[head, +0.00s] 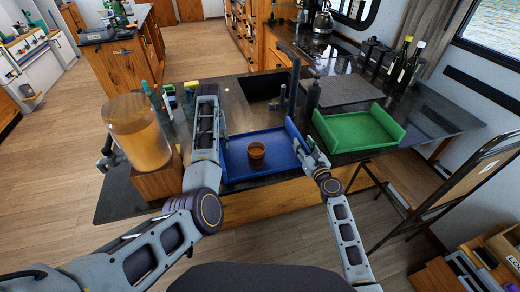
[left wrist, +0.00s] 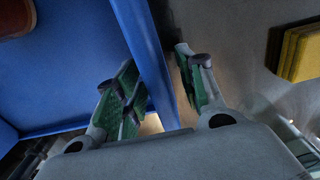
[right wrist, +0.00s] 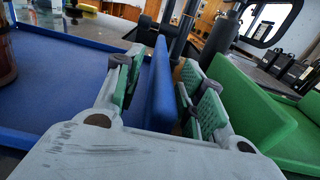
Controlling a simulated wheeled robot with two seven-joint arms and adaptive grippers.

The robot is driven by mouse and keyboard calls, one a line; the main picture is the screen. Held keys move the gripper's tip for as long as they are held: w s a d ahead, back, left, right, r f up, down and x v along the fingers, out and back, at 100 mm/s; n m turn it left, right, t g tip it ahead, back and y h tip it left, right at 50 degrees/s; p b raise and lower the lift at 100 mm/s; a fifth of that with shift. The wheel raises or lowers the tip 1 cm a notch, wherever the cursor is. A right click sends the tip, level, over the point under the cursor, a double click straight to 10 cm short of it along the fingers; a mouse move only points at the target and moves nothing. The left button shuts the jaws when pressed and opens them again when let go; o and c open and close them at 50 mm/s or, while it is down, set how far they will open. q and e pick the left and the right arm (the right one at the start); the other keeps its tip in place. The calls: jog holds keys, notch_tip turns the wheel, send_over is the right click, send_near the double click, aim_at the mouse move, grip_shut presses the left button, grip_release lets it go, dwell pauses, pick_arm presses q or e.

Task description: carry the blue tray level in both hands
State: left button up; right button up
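The blue tray (head: 235,170) lies on the dark counter, with an amber cup (head: 257,152) standing inside it. My left gripper (left wrist: 160,85) is at the tray's left wall. In the left wrist view its fingers are apart, one on each side of the blue wall (left wrist: 140,40), with a gap on the outer side. My right gripper (right wrist: 158,85) is at the tray's right wall, fingers apart on either side of that wall (right wrist: 160,95), with gaps visible. In the head view my left arm hides the left fingertips.
A green tray (head: 355,128) stands close to the right of the blue tray. A large amber jar (head: 137,135) on a wooden block is at the left. A faucet (head: 294,85) and a dark bottle (head: 313,97) stand behind. Dark bottles (head: 403,62) are at the back right.

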pick_arm(q)
jog(key=shift+f, duration=0.7)
pick_arm(e)
jog(key=shift+w+a, duration=0.2)
jog(key=shift+w, duration=0.45)
pick_arm(q)
grip_shut()
pick_arm(e)
grip_shut()
